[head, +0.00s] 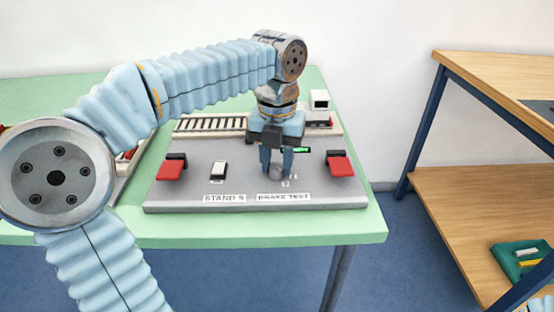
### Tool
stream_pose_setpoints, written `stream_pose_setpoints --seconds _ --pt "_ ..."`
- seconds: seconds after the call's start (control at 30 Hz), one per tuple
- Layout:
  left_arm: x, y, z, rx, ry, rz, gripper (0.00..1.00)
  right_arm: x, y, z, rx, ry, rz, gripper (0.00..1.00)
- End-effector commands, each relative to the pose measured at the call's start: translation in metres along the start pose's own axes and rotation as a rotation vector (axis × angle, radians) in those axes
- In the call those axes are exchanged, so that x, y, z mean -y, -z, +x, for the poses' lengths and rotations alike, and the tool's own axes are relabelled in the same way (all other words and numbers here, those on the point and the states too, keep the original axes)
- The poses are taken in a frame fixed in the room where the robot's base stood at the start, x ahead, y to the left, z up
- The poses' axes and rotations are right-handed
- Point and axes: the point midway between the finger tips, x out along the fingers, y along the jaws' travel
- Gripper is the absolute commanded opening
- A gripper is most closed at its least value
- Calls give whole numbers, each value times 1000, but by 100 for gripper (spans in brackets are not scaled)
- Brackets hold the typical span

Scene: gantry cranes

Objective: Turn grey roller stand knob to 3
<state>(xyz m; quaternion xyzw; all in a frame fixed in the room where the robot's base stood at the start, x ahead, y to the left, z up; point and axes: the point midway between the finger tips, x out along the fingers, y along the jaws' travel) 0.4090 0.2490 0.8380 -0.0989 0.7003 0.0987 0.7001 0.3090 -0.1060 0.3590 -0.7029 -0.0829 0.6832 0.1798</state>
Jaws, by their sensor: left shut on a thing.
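The grey roller stand (190,199) lies on the green table. Its front labels read "STAND 5" and "BRAKE TEST". My left gripper (276,172) points down over the right half of the stand, shut on the grey knob (276,173). The fingers hide part of the knob, and its pointer cannot be made out. Small pale marks (290,181) show just right of the knob, too small to read. A small lit green display (296,150) sits behind the fingers. My right gripper is not in view.
Two red pedals (171,169) (340,167) and a white rocker switch (218,170) stand on the panel beside the knob. A roller track (210,124) and a white device (319,100) lie behind.

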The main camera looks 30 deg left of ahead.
Motion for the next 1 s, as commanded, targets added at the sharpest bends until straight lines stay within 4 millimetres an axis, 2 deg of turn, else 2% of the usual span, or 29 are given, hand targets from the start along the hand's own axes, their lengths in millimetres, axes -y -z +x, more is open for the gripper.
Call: stream_pose_setpoints --seconds 0.43,0.47,0.6,0.87,1.0 --pt "0 0 -1 2 1 8 4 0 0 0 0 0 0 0" --pt "0 0 -1 2 1 8 39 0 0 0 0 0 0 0" --pt "0 0 0 1 0 8 60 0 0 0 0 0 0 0" --pt "0 0 0 1 0 7 60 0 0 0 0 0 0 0" --pt "0 0 -10 2 0 8 60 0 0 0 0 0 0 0"
